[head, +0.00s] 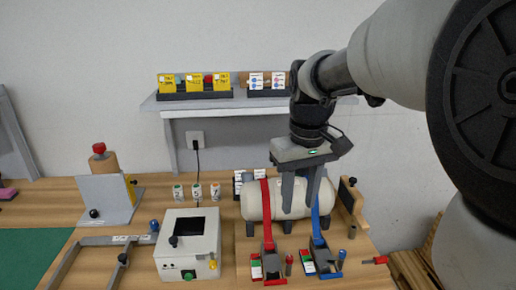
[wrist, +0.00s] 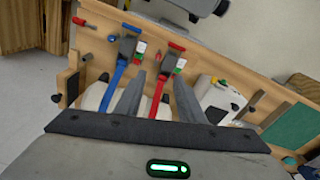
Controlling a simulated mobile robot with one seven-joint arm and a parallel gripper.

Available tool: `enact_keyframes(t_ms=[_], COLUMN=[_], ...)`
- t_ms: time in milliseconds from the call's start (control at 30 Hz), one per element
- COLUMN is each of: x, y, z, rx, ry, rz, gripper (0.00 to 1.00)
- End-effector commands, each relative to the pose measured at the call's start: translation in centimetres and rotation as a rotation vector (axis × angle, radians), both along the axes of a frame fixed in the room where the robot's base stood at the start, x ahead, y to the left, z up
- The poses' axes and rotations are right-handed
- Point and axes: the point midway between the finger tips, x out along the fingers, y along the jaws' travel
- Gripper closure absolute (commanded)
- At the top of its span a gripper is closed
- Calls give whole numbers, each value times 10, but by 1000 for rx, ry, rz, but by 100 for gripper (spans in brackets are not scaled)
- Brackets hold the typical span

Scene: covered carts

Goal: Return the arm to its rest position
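My gripper (head: 300,193) hangs from my arm in front of the shelf, pointing down over a white tank (head: 284,199). A red strap (head: 266,213) and a blue strap (head: 316,215) cross the tank, each running down to a ratchet on the bench. I cannot tell exactly how high the fingertips are above the tank.
A white box with a dark window (head: 185,262) stands left of the tank. Several small labelled cups (head: 196,193) stand behind it. A wall shelf (head: 230,102) carries yellow cards (head: 194,84) behind my arm. A wooden end board (head: 352,205) stands right of the tank.

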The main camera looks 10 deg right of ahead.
Motion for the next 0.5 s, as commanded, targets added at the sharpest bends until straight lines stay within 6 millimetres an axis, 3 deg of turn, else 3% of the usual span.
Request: enact_keyframes(t_ms=[33,200,400,500], x=[-18,-78,-131,-145], y=[0,0,1,1], z=[22,55,63,61], rx=[4,24,47,55], ry=[-45,-195,-340,-382], rz=[-20,-108,-190,-216], gripper=[65,65,65,65])
